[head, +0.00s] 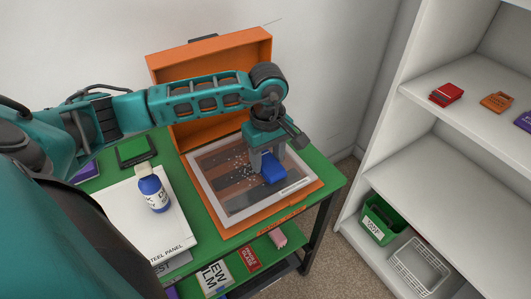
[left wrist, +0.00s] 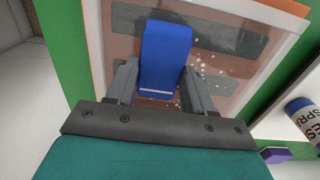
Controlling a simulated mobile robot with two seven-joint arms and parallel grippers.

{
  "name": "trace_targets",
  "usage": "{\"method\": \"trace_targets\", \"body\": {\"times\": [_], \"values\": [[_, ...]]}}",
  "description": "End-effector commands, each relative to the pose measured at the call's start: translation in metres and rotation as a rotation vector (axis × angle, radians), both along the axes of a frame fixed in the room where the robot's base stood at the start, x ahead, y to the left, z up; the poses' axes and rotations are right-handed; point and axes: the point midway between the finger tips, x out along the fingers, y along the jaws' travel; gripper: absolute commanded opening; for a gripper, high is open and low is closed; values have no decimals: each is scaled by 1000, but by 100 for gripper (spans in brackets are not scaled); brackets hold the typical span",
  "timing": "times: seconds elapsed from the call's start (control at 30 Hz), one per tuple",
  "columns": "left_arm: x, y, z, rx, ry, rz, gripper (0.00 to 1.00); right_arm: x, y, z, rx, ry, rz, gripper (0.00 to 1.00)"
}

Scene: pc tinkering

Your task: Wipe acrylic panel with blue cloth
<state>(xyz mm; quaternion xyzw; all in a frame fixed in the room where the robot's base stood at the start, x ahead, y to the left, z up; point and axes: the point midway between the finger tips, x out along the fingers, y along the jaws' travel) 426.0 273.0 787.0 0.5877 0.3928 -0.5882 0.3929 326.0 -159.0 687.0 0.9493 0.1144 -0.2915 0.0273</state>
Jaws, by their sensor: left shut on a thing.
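The acrylic panel (head: 226,199) is a clear sheet with a white border, lying in an orange case on the green table. White specks (head: 238,168) are scattered on it, mostly left of the blue cloth (head: 272,168). My left gripper (head: 266,162) points down over the panel's right part and is shut on the blue cloth. In the left wrist view the folded blue cloth (left wrist: 165,55) sits between the two fingers, with specks to its right. Whether the cloth touches the panel is hard to tell. My right gripper is not in view.
A blue spray bottle (head: 153,191) stands on a white steel panel box (head: 145,225) left of the case. The orange lid (head: 210,62) stands open behind. A white shelf (head: 430,165) stands to the right.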

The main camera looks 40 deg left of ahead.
Motion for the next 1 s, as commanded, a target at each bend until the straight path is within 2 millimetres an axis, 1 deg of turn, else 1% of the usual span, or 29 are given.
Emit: {"method": "trace_targets", "body": {"times": [0.13, 0.27, 0.37, 0.6, 0.7, 0.87, 1.0], "values": [[-4, -12, 2, 0, -1, -2, 8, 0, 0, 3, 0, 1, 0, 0], [-6, -15, 2, 1, -1, 0, 8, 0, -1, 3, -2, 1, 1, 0], [-5, -12, 0, 1, -1, 1, 8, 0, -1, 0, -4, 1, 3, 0], [2, 5, -2, 1, -2, 2, 8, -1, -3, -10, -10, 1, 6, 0], [3, 7, -2, 0, -1, 1, 8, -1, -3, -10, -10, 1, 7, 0], [0, 1, -1, 0, 0, -2, 8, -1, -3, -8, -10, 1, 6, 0], [-4, -9, -1, -1, 1, -3, 8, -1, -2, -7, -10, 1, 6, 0]]}}
